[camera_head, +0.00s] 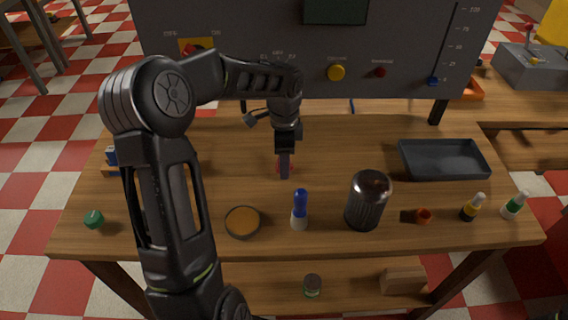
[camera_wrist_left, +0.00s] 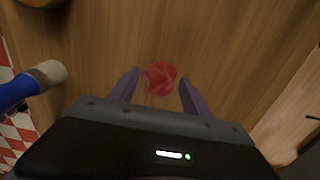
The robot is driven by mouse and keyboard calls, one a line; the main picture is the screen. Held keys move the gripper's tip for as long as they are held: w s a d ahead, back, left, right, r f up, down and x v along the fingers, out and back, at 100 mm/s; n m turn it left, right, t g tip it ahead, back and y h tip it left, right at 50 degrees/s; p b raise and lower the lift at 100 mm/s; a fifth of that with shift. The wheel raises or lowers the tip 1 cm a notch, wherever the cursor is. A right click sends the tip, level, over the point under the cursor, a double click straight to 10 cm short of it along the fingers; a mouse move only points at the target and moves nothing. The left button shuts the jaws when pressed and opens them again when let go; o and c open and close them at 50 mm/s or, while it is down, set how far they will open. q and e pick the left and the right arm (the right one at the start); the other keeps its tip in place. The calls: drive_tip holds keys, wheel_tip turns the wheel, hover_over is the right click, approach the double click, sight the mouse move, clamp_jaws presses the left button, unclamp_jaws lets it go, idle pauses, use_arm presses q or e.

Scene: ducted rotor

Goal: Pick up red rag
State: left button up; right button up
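The red rag (camera_wrist_left: 160,78) is a small crumpled red piece lying on the wooden table. In the left wrist view it sits between and just beyond the fingertips of my left gripper (camera_wrist_left: 160,92), which is open with a gap on both sides of the rag. In the head view my left gripper (camera_head: 284,174) points down over the middle of the table. There the rag (camera_head: 277,168) is mostly hidden behind the fingers, with only a bit of red showing. My right gripper is not in view.
On the table (camera_head: 330,140) stand a blue-and-white bottle (camera_head: 299,210), a dark metal canister (camera_head: 368,200), a round amber dish (camera_head: 242,221) and an empty dark tray (camera_head: 444,160). Small bottles (camera_head: 472,207) stand at right. A grey control panel (camera_head: 300,50) rises behind.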

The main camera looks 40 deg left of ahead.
use_arm(q)
drive_tip(key=c, duration=0.8)
wheel_tip(320, 180, up, 10)
drive_tip(key=shift+b, duration=0.35)
idle(0.4)
drive_tip(key=o, duration=0.7)
drive_tip(key=c, duration=0.5)
